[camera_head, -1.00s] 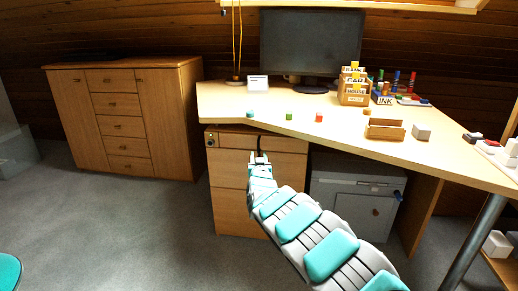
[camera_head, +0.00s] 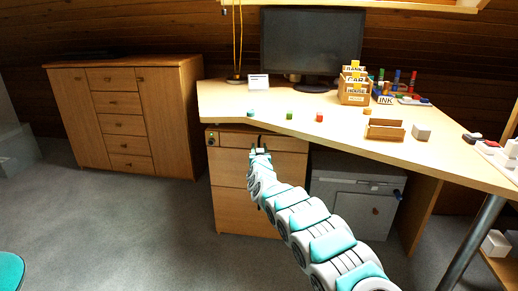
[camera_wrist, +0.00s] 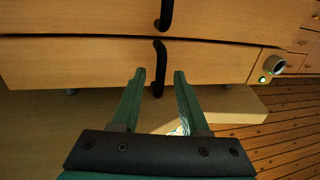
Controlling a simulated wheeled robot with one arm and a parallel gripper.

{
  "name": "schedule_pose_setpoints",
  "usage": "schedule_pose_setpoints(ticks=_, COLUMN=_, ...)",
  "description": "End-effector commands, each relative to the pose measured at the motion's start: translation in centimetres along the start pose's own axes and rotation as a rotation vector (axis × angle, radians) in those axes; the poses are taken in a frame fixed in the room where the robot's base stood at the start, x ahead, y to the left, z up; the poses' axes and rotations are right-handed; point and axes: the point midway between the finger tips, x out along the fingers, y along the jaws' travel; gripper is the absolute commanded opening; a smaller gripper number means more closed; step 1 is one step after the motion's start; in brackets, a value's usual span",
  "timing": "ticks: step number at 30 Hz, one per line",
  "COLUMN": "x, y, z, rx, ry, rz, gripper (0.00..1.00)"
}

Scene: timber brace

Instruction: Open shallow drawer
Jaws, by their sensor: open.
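A wooden drawer unit (camera_head: 232,209) stands under the desk, with a shallow drawer (camera_head: 231,140) at its top. In the wrist view the shallow drawer front (camera_wrist: 70,62) shows upside down, with a black bar handle (camera_wrist: 158,68) upright in the picture. A round lock (camera_wrist: 272,65) with a green light is at that front's end; it also shows in the head view (camera_head: 211,139). My gripper (camera_head: 257,146) is open in front of the shallow drawer. Its fingers (camera_wrist: 160,76) point at the front, the handle's end showing between the tips. Contact cannot be told. The drawer looks shut.
The desk top (camera_head: 220,103) overhangs the unit and carries small coloured blocks, a monitor (camera_head: 312,48) and boxes. A second drawer's handle (camera_wrist: 165,14) shows in the wrist view. A grey safe-like box (camera_head: 352,195) stands right of the unit.

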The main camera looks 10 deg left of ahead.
Motion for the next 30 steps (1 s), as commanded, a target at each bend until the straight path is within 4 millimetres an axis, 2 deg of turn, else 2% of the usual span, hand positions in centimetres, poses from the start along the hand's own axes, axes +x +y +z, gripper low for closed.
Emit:
schedule_pose_setpoints(ticks=8, x=0.03, y=0.00, z=0.08, rx=0.000, ry=-0.001, rz=0.000, gripper=0.43)
schedule_pose_setpoints(ticks=18, x=0.02, y=0.00, z=0.11, rx=0.000, ry=-0.002, rz=0.000, gripper=0.05)
schedule_pose_setpoints(ticks=20, x=0.02, y=0.00, z=0.11, rx=0.000, ry=-0.002, rz=0.000, gripper=0.00)
schedule_pose_setpoints(ticks=30, x=0.02, y=-0.01, z=0.12, rx=0.000, ry=-0.002, rz=0.000, gripper=0.00)
